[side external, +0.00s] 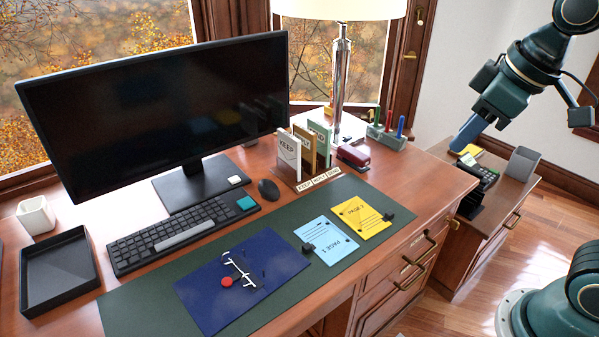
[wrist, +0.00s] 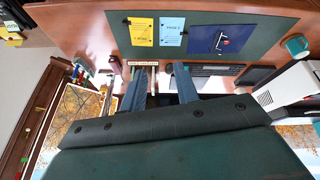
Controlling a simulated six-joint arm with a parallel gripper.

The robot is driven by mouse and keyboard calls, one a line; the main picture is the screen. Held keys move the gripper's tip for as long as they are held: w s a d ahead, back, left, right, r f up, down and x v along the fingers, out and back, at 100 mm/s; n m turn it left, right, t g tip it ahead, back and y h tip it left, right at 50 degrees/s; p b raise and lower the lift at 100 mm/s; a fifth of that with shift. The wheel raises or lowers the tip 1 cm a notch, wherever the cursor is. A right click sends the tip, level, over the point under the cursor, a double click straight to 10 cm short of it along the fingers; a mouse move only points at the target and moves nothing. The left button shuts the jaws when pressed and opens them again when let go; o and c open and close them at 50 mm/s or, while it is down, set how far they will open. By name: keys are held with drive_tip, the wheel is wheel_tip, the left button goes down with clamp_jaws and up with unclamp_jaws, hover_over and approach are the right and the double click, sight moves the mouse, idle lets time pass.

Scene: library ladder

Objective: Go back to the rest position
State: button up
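My gripper (side external: 468,135) hangs in the air at the right in the side view, above the lower side cabinet and clear of the desk. In the wrist view its two blue-grey fingers (wrist: 160,88) stand apart with nothing held between them. The letter sorter shows in the gap between them, farther off. In the side view one finger hides the other.
The desk holds a monitor (side external: 160,110), a lamp (side external: 341,70), a letter sorter (side external: 312,150), a pen holder (side external: 386,136), a blue folder (side external: 205,295) and yellow (side external: 362,216) and light-blue (side external: 328,240) pages. A card terminal (side external: 480,180) stands on the side cabinet.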

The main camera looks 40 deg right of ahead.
drive_tip(key=s+f+m, duration=0.2)
drive_tip(key=s+f, duration=0.1)
drive_tip(key=s, duration=0.3)
drive_tip(key=shift+s+d+f+m+t, duration=0.25)
drive_tip(key=shift+s+d+m+t, duration=0.05)
drive_tip(key=shift+s+d+t, duration=0.1)
